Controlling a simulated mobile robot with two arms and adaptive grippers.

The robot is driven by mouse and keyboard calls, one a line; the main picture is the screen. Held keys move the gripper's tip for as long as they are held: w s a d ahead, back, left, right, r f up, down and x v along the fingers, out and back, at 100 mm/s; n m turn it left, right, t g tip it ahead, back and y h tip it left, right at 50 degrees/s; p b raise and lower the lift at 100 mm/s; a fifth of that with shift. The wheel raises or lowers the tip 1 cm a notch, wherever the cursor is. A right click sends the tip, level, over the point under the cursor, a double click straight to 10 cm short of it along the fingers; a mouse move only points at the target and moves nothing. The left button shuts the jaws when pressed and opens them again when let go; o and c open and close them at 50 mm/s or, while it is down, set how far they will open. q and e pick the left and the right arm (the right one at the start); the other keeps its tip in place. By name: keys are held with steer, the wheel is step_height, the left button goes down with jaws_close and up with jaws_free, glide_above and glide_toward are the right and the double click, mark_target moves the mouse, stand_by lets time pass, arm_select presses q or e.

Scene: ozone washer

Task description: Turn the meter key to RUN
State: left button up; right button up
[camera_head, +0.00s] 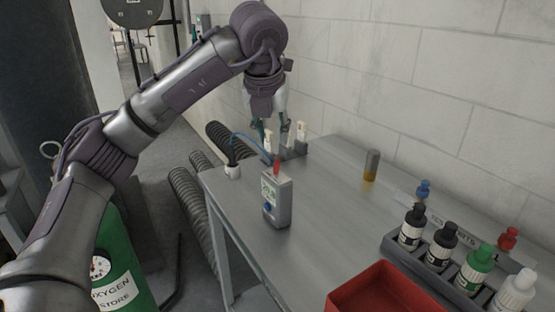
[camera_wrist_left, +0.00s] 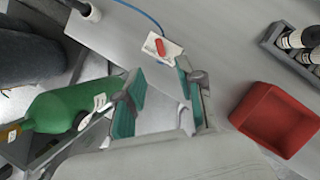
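The meter (camera_head: 278,203) is a small grey handheld box with a screen and a blue knob. It stands upright near the table's left edge, with a red piece (camera_head: 277,168) on its top. In the left wrist view the meter's pale top (camera_wrist_left: 174,51) and the red piece (camera_wrist_left: 160,47) show beyond the fingertips. I cannot tell which part is the key or read its position. My left gripper (camera_head: 271,132) is above and behind the meter in the head view, apart from it. Its fingers (camera_wrist_left: 160,88) are spread and empty. My right gripper is not in view.
A red bin (camera_head: 383,292) and a rack of bottles (camera_head: 441,262) stand to the right. A green oxygen cylinder (camera_head: 118,250) is beside the table. The middle of the table is clear.

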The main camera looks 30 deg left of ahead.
mark_target(277, 162)
arm_select(q)
steer(key=x, duration=0.4)
steer(key=shift+w+f, duration=0.1)
steer(key=x, duration=0.4)
steer(key=shift+p, duration=0.3)
steer(key=shift+w+f, duration=0.25)
steer(key=shift+f, duration=0.3)
steer(key=shift+c, duration=0.4)
jaws_close()
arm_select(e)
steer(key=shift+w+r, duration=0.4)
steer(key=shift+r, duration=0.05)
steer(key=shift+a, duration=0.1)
